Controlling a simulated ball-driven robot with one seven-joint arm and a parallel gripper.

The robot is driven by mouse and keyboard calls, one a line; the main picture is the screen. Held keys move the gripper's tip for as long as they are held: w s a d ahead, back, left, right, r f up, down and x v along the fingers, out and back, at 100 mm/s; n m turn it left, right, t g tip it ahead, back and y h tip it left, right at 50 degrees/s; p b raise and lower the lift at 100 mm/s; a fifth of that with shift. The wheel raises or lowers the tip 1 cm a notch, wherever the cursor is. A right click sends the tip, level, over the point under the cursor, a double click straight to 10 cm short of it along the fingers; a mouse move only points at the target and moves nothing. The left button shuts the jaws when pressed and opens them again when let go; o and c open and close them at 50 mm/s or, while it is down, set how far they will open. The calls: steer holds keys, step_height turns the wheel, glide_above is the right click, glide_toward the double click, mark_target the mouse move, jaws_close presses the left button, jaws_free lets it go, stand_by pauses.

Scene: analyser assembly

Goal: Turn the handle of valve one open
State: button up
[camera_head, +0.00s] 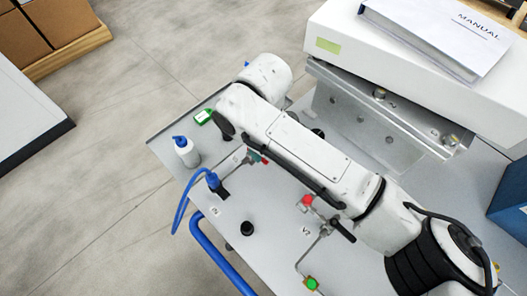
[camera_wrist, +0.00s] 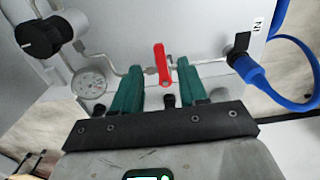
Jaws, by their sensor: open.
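In the wrist view a red valve handle (camera_wrist: 161,63) stands upright on a thin metal pipe. My gripper (camera_wrist: 159,72) is open, with one green finger to each side of the handle. The handle shows in the gap between the fingers, with a space on both sides; I cannot tell how deep it is between them. No number for this valve is readable. In the head view my arm covers most of the gripper and this valve; only a small red and green patch shows beside the arm. Another valve (camera_head: 342,229), with a black lever, stands by a V2 label.
A blue hose plug (camera_wrist: 245,68) is right of the handle, a pressure gauge (camera_wrist: 89,84) and black knob (camera_wrist: 37,39) left. On the panel stand a white bottle (camera_head: 186,152) and another black knob (camera_head: 247,228). A white box (camera_head: 330,38) bears a manual (camera_head: 437,35).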

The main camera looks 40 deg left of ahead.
steer(key=shift+f, duration=2.05)
jaws_close()
